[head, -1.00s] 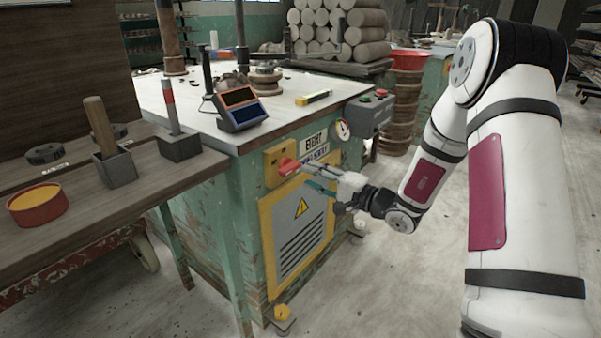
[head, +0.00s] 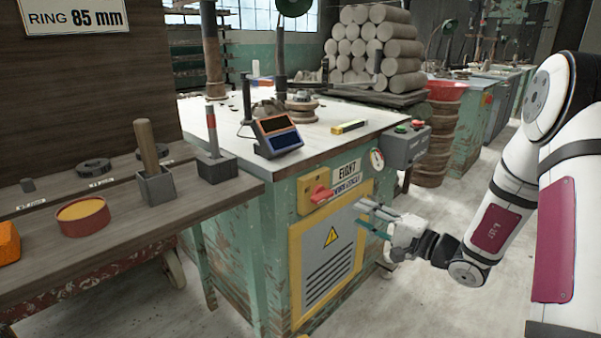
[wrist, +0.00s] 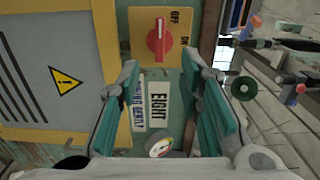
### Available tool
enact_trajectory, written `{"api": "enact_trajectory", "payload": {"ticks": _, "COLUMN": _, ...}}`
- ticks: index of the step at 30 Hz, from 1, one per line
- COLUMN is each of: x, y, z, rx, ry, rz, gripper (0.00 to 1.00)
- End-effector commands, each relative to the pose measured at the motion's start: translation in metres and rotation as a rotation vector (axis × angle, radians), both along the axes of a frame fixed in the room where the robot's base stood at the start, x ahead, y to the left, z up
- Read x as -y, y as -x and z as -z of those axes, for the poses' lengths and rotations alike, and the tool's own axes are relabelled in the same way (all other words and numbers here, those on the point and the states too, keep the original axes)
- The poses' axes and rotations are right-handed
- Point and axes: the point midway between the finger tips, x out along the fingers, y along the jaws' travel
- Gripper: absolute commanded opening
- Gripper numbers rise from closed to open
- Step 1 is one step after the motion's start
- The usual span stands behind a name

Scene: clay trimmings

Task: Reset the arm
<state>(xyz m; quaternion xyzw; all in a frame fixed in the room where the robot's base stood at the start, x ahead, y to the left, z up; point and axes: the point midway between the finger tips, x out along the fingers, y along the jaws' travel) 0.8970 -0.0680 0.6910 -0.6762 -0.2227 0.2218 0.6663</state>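My gripper (head: 368,213) is open and empty in front of the green cabinet (head: 275,240), to the right of the red rotary switch (head: 320,193). In the wrist view its two teal-padded fingers (wrist: 160,63) stand apart with nothing between them. The switch (wrist: 158,38) sits on a yellow plate with OFF and ON marks, beyond the fingertips and not touched. Its handle runs upright in the wrist view. My arm reaches in from the right in the head view.
A grey panel (head: 335,262) with a yellow border and warning triangle is below the switch. A wooden bench (head: 110,235) at left bears a mallet (head: 148,150) and a red tub (head: 83,216). A grey button box (head: 405,147) hangs at the cabinet's right. Floor at right is open.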

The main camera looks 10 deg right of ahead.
Motion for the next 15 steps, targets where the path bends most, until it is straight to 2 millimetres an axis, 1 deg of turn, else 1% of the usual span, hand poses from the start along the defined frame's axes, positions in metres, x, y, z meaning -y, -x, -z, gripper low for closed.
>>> {"api": "enact_trajectory", "payload": {"ticks": 2, "x": -0.013, "y": 0.005, "z": -0.011, "rx": 0.002, "ry": 0.005, "rz": -0.046, "gripper": 0.33}}
{"api": "enact_trajectory", "payload": {"ticks": 4, "x": -0.033, "y": 0.014, "z": -0.027, "rx": -0.004, "ry": 0.012, "rz": -0.120, "gripper": 0.33}}
{"api": "enact_trajectory", "payload": {"ticks": 5, "x": -0.045, "y": 0.020, "z": -0.035, "rx": -0.010, "ry": 0.018, "rz": -0.162, "gripper": 0.33}}
{"api": "enact_trajectory", "payload": {"ticks": 7, "x": -0.074, "y": 0.040, "z": -0.054, "rx": -0.029, "ry": 0.037, "rz": -0.272, "gripper": 0.33}}
{"api": "enact_trajectory", "payload": {"ticks": 8, "x": -0.086, "y": 0.050, "z": -0.062, "rx": -0.042, "ry": 0.048, "rz": -0.323, "gripper": 0.33}}
{"api": "enact_trajectory", "payload": {"ticks": 9, "x": -0.103, "y": 0.065, "z": -0.072, "rx": -0.061, "ry": 0.068, "rz": -0.391, "gripper": 0.33}}
{"api": "enact_trajectory", "payload": {"ticks": 11, "x": -0.125, "y": 0.089, "z": -0.084, "rx": -0.093, "ry": 0.100, "rz": -0.486, "gripper": 0.33}}
{"api": "enact_trajectory", "payload": {"ticks": 12, "x": -0.137, "y": 0.105, "z": -0.090, "rx": -0.119, "ry": 0.126, "rz": -0.546, "gripper": 0.33}}
{"api": "enact_trajectory", "payload": {"ticks": 14, "x": -0.155, "y": 0.131, "z": -0.098, "rx": -0.158, "ry": 0.171, "rz": -0.630, "gripper": 0.33}}
{"api": "enact_trajectory", "payload": {"ticks": 15, "x": -0.164, "y": 0.149, "z": -0.102, "rx": -0.185, "ry": 0.205, "rz": -0.683, "gripper": 0.33}}
